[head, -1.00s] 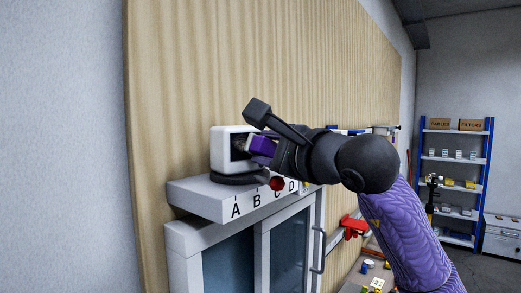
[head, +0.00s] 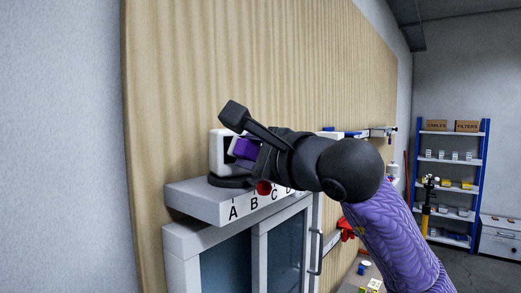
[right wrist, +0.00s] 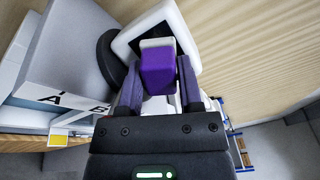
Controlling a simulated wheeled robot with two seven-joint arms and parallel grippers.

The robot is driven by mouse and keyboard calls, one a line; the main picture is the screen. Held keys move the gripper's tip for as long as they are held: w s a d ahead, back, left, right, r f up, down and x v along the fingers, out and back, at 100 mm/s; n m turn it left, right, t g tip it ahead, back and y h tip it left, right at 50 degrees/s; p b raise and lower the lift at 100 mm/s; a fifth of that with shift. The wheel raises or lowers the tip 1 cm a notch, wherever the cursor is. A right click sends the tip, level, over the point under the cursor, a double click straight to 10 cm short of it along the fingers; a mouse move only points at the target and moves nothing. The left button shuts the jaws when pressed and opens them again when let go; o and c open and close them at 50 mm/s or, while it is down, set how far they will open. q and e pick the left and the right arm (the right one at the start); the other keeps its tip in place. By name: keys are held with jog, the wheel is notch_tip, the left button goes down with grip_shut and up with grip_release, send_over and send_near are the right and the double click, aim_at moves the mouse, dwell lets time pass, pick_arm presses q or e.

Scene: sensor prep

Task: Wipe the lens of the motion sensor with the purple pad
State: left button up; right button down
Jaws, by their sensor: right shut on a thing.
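The motion sensor (head: 219,150) is a white box with a dark lens face, on a dark round base on top of the cabinet ledge. In the right wrist view the sensor (right wrist: 176,19) is just beyond the pad, its lens face mostly covered. My right gripper (head: 256,150) is shut on the purple pad (head: 244,148). The pad also shows in the right wrist view (right wrist: 158,70), between the two fingers, with a pale layer at its far end. The pad is at the lens face; I cannot tell whether it touches. My left gripper is not in view.
The white ledge (head: 197,202), lettered A, B, C, D, tops a glass-door cabinet (head: 228,268). A red knob (head: 264,188) is at the ledge under my right gripper. A wood panel (head: 200,70) stands behind. Blue shelving (head: 449,185) is far off right.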

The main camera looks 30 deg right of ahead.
jog(key=shift+w+d, duration=0.1)
jog(key=shift+d, duration=1.1)
jog(key=s+b, duration=0.1)
jog(key=s, duration=0.1)
jog(key=s+b, duration=0.1)
jog(key=s, duration=0.1)
jog(key=s+b, duration=0.1)
jog(key=s, duration=0.1)
jog(key=shift+d, duration=0.4)
jog(key=shift+w, duration=0.1)
jog(key=s+b, duration=0.1)
jog(key=s, duration=0.2)
jog(key=shift+d, duration=0.2)
